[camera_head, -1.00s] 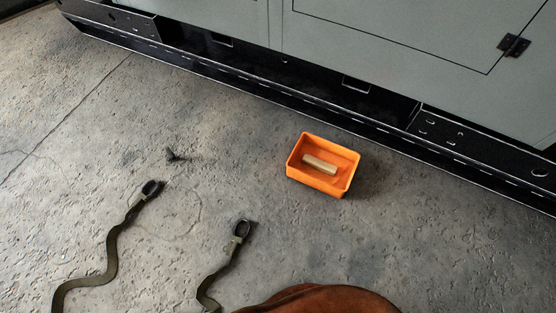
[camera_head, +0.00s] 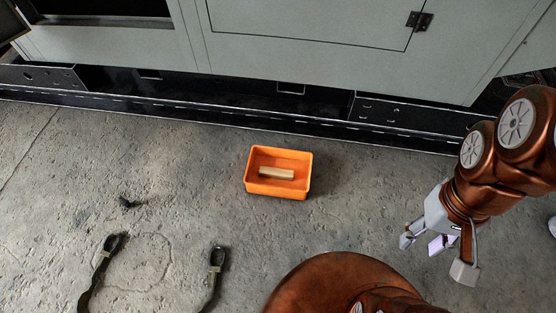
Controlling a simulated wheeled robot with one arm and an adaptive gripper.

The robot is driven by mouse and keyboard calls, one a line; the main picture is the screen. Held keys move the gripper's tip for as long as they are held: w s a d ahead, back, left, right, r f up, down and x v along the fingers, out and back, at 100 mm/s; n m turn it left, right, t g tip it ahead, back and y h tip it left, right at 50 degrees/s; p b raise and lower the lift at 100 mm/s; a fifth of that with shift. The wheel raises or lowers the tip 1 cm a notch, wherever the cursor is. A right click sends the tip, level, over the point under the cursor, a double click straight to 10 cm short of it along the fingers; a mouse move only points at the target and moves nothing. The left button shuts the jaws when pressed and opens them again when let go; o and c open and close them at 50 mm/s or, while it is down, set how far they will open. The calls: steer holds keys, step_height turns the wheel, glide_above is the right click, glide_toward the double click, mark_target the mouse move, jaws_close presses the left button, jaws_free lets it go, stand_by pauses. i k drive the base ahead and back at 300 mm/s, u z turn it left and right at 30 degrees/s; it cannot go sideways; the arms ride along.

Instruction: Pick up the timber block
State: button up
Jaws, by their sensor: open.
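The timber block (camera_head: 276,174) is a short, pale tan piece lying inside an orange open-topped bin (camera_head: 276,190). The bin stands on the concrete floor near the middle of the view. My gripper (camera_head: 436,258) is at the right, on the end of my copper-coloured arm. It is open and empty, well to the right of the bin and nearer to the camera. It touches neither the bin nor the block.
A grey enclosure (camera_head: 290,55) on a black base frame (camera_head: 225,104) runs across the back, behind the bin. Two dark straps with metal end loops (camera_head: 217,257) lie at the lower left. A small dark object (camera_head: 126,202) lies left of the bin. The floor around the bin is clear.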

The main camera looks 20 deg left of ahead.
mark_target(269, 172)
steer(key=i, duration=0.95)
steer(key=u, duration=2.7)
